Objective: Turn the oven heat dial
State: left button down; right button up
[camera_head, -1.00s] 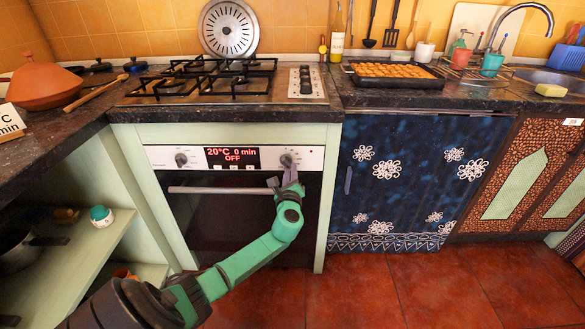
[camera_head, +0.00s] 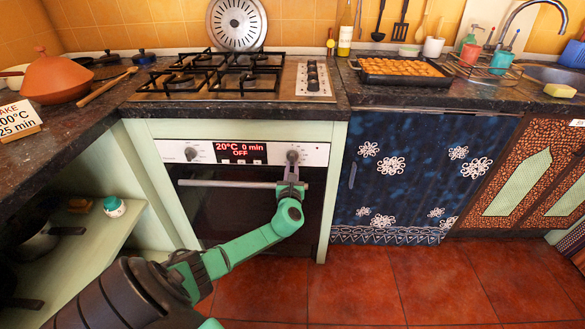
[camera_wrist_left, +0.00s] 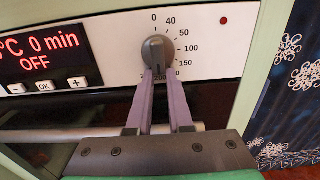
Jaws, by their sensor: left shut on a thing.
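The oven (camera_head: 250,212) is pale green with a white control panel. Its right-hand heat dial (camera_head: 292,156) is a dark round knob, also in the left wrist view (camera_wrist_left: 156,52), inside a ring of numbers from 0 past 150. The red display (camera_head: 241,152) reads 20°C, 0 min, OFF. My left gripper (camera_head: 291,172) has its fingers at the lower part of the dial. In the left wrist view the gripper (camera_wrist_left: 160,70) is shut on the knob from both sides, and the fingers cover some lower numbers. My right gripper is not in view.
A sign (camera_head: 18,118) at the left shows 200°C and 25 min. The oven handle (camera_head: 225,184) runs just below the panel, close to my gripper. A second knob (camera_head: 191,153) is left of the display. A gas hob (camera_head: 225,75) and baking tray (camera_head: 400,70) are above.

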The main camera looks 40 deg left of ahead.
pick_arm(q)
jog(key=shift+w+a+r, duration=0.15)
jog(key=shift+a+r, duration=0.15)
jog(key=shift+r, duration=0.5)
jog(key=c, duration=0.8)
grip_release()
jog(key=shift+d+f, duration=0.15)
jog(key=shift+f, duration=0.2)
